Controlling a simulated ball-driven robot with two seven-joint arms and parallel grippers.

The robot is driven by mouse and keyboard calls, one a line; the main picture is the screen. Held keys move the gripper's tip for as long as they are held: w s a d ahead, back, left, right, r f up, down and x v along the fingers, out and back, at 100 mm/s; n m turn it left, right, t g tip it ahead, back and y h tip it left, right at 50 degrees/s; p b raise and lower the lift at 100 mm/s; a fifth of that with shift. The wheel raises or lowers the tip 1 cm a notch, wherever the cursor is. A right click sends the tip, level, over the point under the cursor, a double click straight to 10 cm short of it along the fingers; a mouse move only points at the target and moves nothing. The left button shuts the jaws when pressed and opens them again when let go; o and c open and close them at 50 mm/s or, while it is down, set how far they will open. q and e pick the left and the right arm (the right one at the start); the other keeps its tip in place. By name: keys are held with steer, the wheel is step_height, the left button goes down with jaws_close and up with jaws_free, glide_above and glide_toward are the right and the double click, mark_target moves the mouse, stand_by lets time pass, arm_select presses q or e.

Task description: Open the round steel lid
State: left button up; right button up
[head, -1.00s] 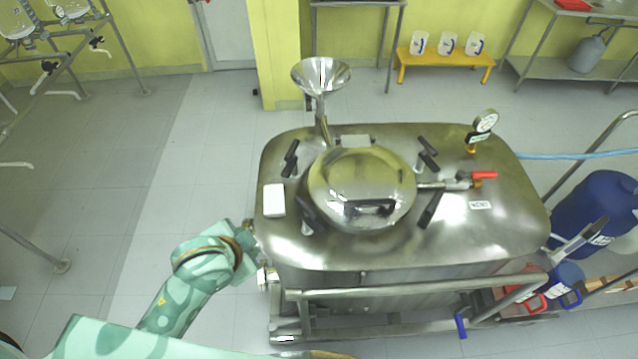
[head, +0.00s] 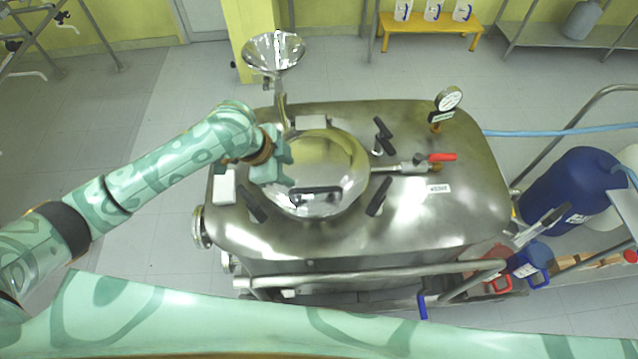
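The round steel lid (head: 325,158) lies closed on top of the steel reactor (head: 430,215). A black handle (head: 315,190) crosses its front part. Black clamp handles stand around the rim: one front left (head: 252,205), one front right (head: 378,197) and one back right (head: 384,133). My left gripper (head: 276,160) is at the lid's back-left edge, over the place of the back-left clamp, which it hides. I cannot tell whether it touches the clamp or whether its fingers are open. My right gripper is not in view.
A steel funnel (head: 273,52) rises behind the lid on the left. A red-handled valve (head: 436,157) and a pressure gauge (head: 447,100) stand to the right. A white block (head: 224,187) lies on the reactor's left. A rail (head: 370,278) runs along the front.

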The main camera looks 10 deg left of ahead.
arm_select(q)
steer(key=b, duration=0.1)
glide_toward(312, 189)
steer(key=a+r, duration=0.1)
steer(key=x, duration=0.2)
steer(key=b+x, duration=0.1)
steer(key=x, duration=0.2)
steer(key=b+x, duration=0.1)
steer(key=x, duration=0.2)
steer(key=shift+s+d+f, duration=0.15)
steer(key=shift+s+d, duration=0.05)
steer(key=shift+d, duration=0.2)
steer(key=shift+w+f+b, duration=0.1)
steer(key=shift+f+b, duration=0.2)
steer(key=shift+f, duration=0.05)
steer(key=shift+w+d+f, duration=0.1)
steer(key=shift+f, duration=0.1)
steer(key=shift+d, duration=0.1)
steer(key=shift+r, duration=0.1)
jaws_close()
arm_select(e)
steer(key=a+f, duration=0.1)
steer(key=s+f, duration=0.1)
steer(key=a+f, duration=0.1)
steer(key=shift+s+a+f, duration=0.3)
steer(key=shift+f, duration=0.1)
